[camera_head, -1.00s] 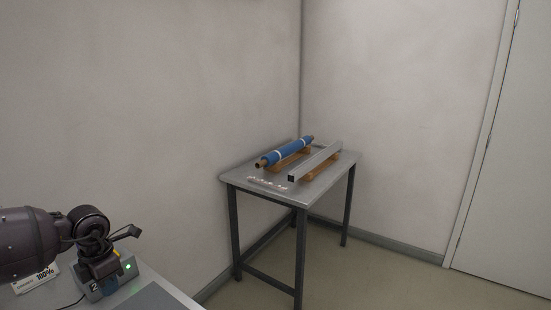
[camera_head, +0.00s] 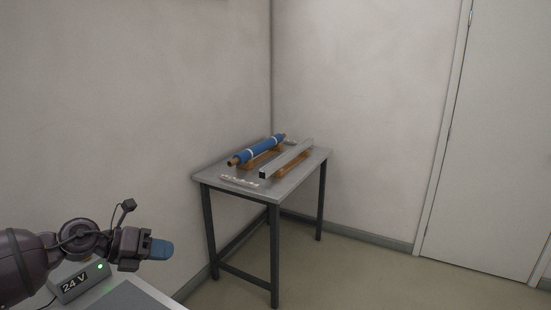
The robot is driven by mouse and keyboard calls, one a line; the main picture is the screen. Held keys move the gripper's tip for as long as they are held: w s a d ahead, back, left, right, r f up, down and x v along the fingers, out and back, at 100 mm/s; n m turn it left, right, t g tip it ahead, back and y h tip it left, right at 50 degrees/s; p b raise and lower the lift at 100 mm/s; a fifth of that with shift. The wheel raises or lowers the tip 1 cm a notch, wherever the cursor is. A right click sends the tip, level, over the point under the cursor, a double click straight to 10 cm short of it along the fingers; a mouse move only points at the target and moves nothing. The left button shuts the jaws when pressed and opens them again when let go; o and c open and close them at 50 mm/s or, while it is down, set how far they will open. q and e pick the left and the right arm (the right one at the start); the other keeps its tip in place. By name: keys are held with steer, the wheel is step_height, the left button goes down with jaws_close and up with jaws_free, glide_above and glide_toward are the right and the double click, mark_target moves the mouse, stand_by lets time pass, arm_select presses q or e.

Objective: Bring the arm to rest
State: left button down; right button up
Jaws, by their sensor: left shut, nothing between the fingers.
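My left arm comes in at the lower left. Its left gripper (camera_head: 160,249) points to the right, with blue fingertips pressed together and nothing between them. It hangs above the corner of a grey work surface, apart from everything around it. My right gripper is not in view.
A box marked 24 V (camera_head: 80,282) with a green light stands on the work surface (camera_head: 128,296) below my left arm. A metal table (camera_head: 212,181) by the corner holds a blue roll (camera_head: 258,150) and a grey square bar (camera_head: 287,158) on wooden supports. Open floor lies right of it.

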arm_select(q)
steer(key=d+n+t+h, duration=0.2)
steer(key=d+n+t, duration=0.3)
steer(key=n, duration=0.5)
steer(key=s+a+f+n+t+y, duration=0.2)
steer(key=s+f+n+y, duration=0.25)
steer(key=f+n, duration=0.45)
steer(key=s+a+f+n+t+y, duration=0.25)
steer(key=s+f+n+y, duration=0.35)
steer(key=n, duration=0.5)
steer(key=s+a+f+n+g+y, duration=0.2)
steer(key=s+f+n+g, duration=0.2)
steer(key=s+f, duration=0.9)
steer(key=s+n, duration=0.2)
steer(key=n, duration=0.1)
steer(key=shift+s+a+f+y, duration=0.15)
steer(key=shift+s+f+y, duration=0.05)
steer(key=shift+f+y, duration=0.15)
